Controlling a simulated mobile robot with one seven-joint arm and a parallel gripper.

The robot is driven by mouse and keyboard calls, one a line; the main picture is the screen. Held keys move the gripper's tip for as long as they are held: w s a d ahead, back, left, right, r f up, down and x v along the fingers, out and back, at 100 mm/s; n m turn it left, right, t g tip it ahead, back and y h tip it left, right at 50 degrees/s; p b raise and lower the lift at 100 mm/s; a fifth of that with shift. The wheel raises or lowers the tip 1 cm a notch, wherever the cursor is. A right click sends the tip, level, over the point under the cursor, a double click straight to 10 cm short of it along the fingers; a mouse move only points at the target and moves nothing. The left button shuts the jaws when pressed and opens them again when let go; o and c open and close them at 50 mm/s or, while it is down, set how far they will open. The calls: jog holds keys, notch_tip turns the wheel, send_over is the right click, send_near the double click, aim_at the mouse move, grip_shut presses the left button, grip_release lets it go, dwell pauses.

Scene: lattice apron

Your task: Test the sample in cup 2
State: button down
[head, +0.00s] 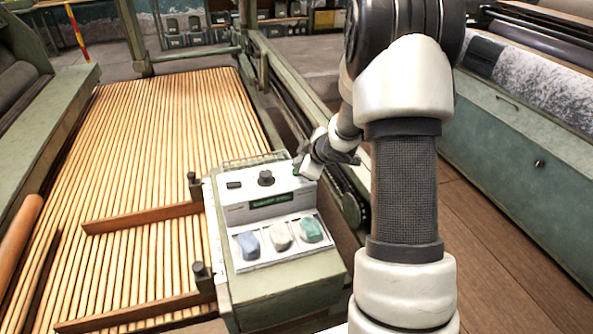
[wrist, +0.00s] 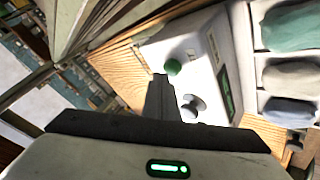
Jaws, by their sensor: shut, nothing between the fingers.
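A tester with a pale top panel (head: 232,198) stands at the slatted bed's right edge. Its panel has a black knob (head: 265,178), a dark switch (head: 234,185), a small dark display with green text (head: 270,200) and a green button (wrist: 173,67). Three samples sit in a row on its front: blue (head: 249,245), pale grey (head: 281,236) and green (head: 311,229). Cup numbers are not legible. My gripper (head: 299,170) is shut and empty at the panel's right end. In the wrist view its fingertips (wrist: 160,78) appear beside the green button; contact cannot be told.
Wooden slats (head: 160,120) fill the left, with two brown bars (head: 140,217) reaching toward the tester. A green frame rail (head: 295,90) runs behind it. A large green machine (head: 530,150) stands at the right. Wooden floor (head: 500,240) lies open between.

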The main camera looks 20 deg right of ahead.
jog(key=shift+f+b, duration=0.4)
jog(key=shift+f, duration=0.15)
dwell(0.5)
dwell(0.4)
jog(key=shift+r+p, duration=0.95)
jog(key=shift+p, duration=0.1)
notch_tip(320, 180, up, 5)
jog(key=p, duration=0.5)
jog(key=shift+r, duration=0.1)
